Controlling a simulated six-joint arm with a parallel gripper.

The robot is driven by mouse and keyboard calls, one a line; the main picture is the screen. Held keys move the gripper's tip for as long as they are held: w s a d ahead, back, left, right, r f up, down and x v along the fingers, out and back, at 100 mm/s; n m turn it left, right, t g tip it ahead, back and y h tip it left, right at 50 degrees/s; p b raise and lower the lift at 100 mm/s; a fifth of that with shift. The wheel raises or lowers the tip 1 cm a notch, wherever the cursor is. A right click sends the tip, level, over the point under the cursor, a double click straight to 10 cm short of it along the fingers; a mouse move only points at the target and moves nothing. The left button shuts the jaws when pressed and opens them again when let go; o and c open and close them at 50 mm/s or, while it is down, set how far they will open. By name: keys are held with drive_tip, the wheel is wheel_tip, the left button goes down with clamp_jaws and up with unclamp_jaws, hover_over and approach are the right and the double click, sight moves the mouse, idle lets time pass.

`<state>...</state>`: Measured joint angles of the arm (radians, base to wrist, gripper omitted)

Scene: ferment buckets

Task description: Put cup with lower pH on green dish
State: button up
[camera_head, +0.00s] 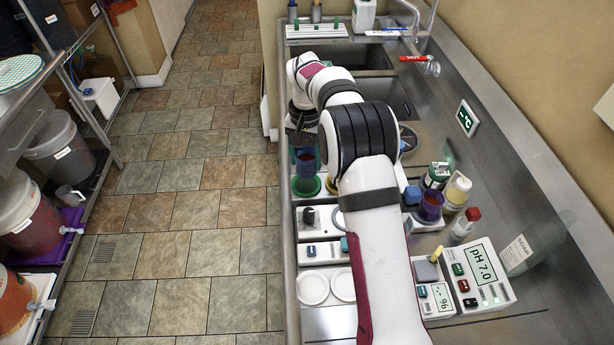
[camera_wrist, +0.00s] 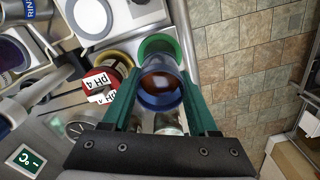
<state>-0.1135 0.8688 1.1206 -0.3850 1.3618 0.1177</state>
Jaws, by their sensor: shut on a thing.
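My gripper (camera_wrist: 160,104) is shut on a blue cup (camera_wrist: 163,97) with dark brown liquid in it, one green finger on each side. In the head view the blue cup (camera_head: 305,161) hangs upright under my wrist, over the green dish (camera_head: 306,188) near the counter's left edge. In the wrist view the green dish (camera_wrist: 158,43) shows partly behind the cup; I cannot tell whether they touch.
Bottles (camera_head: 457,191) and a red-capped bottle (camera_head: 466,224) stand near the purple cup. Two white dishes (camera_head: 312,288) lie at the front left. A red-topped pH 4 container (camera_wrist: 100,85) is close to the gripper. Sink basins lie farther back. Open floor (camera_head: 200,200) lies left of the counter.

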sight(306, 173)
wheel_tip(306, 173, down, 5)
drive_tip(key=shift+f, duration=0.1)
drive_tip(key=o, duration=1.4)
